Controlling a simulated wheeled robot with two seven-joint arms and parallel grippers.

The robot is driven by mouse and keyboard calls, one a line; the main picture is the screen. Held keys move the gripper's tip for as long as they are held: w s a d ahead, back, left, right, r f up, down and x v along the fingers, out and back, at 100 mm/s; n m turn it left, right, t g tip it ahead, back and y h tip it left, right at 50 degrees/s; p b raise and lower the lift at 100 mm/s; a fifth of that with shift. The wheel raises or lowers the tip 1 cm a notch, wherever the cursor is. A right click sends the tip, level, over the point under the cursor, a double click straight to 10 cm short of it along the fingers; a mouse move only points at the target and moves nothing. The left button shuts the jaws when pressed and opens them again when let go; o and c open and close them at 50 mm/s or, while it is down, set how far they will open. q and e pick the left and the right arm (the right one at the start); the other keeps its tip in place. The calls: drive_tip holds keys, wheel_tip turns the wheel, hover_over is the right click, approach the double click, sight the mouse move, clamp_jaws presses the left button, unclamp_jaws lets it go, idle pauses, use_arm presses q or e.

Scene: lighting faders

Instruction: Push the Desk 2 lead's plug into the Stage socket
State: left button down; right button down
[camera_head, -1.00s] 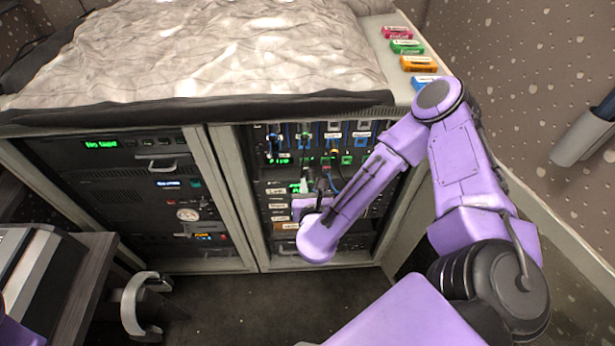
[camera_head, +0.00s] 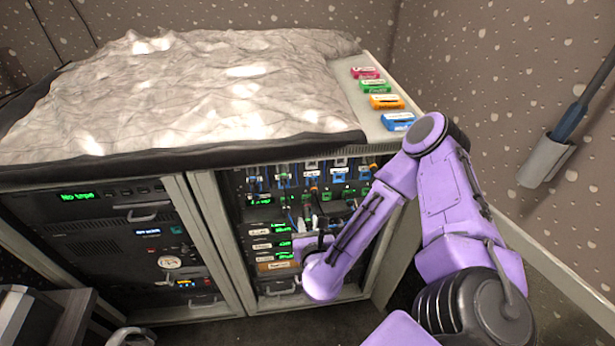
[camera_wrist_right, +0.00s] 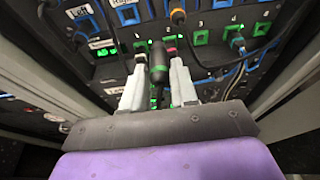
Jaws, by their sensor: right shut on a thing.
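The plug stands between the two pale fingers, facing the socket panel (camera_wrist_right: 106,72). I cannot tell whether its tip touches a socket, and no lead name is readable on it. In the head view the same gripper (camera_head: 309,224) is in front of the right rack bay. Blue-framed sockets with "Left" and "Right" labels are above. I cannot read a Stage label. My left gripper is out of view.
An orange-ringed plug (camera_wrist_right: 178,16) and a blue-green plug (camera_wrist_right: 237,43) with leads sit in the panel close by. A rack frame post (camera_head: 217,245) stands left of the bay. Colored labelled blocks (camera_head: 386,102) lie on the cabinet top, beside crumpled cloth (camera_head: 190,90).

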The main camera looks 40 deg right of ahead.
drive_tip(key=shift+d, duration=0.1)
idle(0.3)
drive_tip(key=shift+s+d+p, duration=0.4)
drive_tip(key=shift+s+d, duration=0.05)
drive_tip(key=shift+d, duration=0.25)
drive_tip(key=shift+s+d+p, duration=0.4)
drive_tip(key=shift+d, duration=0.25)
drive_tip(key=shift+s+d+p, duration=0.4)
drive_tip(key=shift+s+d, duration=0.05)
drive_tip(key=shift+d, duration=0.25)
drive_tip(key=s+d+p, duration=0.1)
drive_tip(key=d+p, duration=0.1)
drive_tip(key=s+d+p, duration=0.1)
drive_tip(key=d, duration=0.1)
drive_tip(key=shift+s+d, duration=0.1)
drive_tip(key=shift+s, duration=0.25)
drive_tip(key=shift+d, duration=0.1)
